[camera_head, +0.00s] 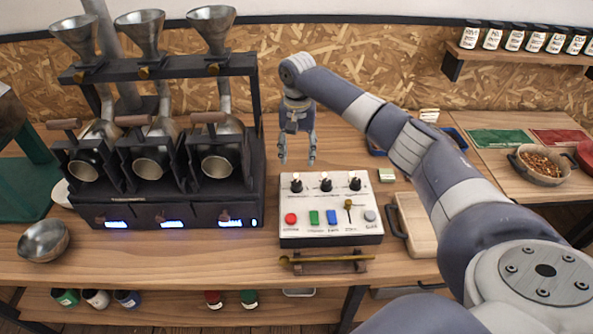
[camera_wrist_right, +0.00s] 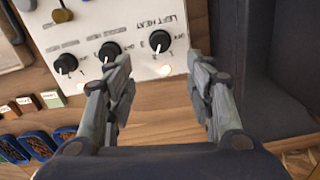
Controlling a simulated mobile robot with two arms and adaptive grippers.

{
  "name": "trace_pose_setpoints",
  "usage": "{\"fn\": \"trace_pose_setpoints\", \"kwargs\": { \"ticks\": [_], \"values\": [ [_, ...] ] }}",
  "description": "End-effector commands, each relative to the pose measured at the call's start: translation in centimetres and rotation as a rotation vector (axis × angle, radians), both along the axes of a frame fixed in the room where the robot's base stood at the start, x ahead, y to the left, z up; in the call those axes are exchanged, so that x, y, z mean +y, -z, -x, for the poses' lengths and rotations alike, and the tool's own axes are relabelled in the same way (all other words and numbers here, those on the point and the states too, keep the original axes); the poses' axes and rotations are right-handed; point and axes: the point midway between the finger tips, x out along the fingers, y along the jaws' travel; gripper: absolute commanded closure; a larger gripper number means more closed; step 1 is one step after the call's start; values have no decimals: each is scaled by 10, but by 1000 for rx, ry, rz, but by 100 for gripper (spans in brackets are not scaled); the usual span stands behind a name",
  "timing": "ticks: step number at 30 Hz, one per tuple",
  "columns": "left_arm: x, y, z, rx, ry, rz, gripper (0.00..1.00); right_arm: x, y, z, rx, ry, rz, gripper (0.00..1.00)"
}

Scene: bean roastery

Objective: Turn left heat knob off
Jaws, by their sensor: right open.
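The white control panel (camera_head: 330,208) stands on the bench with a row of three black knobs along its far edge. The left heat knob (camera_head: 296,182) is the leftmost of them. In the right wrist view the knob labelled LEFT HEAT (camera_wrist_right: 160,41) is black with a white pointer, and a small light (camera_wrist_right: 165,70) glows by it. My right gripper (camera_head: 298,161) is open and empty, pointing down just behind the panel's far left corner. In the wrist view its fingertips (camera_wrist_right: 160,66) are apart, with the knob ahead of the gap. My left gripper is out of view.
A black three-drum roaster (camera_head: 190,215) with metal funnels stands close to the panel's left. A brass scoop (camera_head: 325,259) lies on a rest in front. A wooden board (camera_head: 417,225) lies to the right. A metal bowl (camera_head: 43,241) sits at far left.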

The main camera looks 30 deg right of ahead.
Motion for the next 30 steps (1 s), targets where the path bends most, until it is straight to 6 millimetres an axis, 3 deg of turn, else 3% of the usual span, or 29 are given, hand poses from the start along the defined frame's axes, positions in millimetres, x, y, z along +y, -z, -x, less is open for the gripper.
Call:
{"fn": "trace_pose_setpoints", "kwargs": {
  "ticks": [9, 11, 14, 22, 29, 30],
  "values": [
    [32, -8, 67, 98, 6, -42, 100, 1, 54, 2, 6, -3, 1, 51],
    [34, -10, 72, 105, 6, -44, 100, 2, 66, 2, 5, -3, 0, 51],
    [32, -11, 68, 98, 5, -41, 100, 2, 81, 1, 2, -5, -1, 51],
    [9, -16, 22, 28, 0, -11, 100, 2, 102, 1, 0, -6, 0, 51],
    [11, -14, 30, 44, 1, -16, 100, 2, 103, 1, 0, -6, 0, 51],
    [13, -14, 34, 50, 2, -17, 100, 2, 103, 1, 0, -6, 0, 55]
  ]
}}
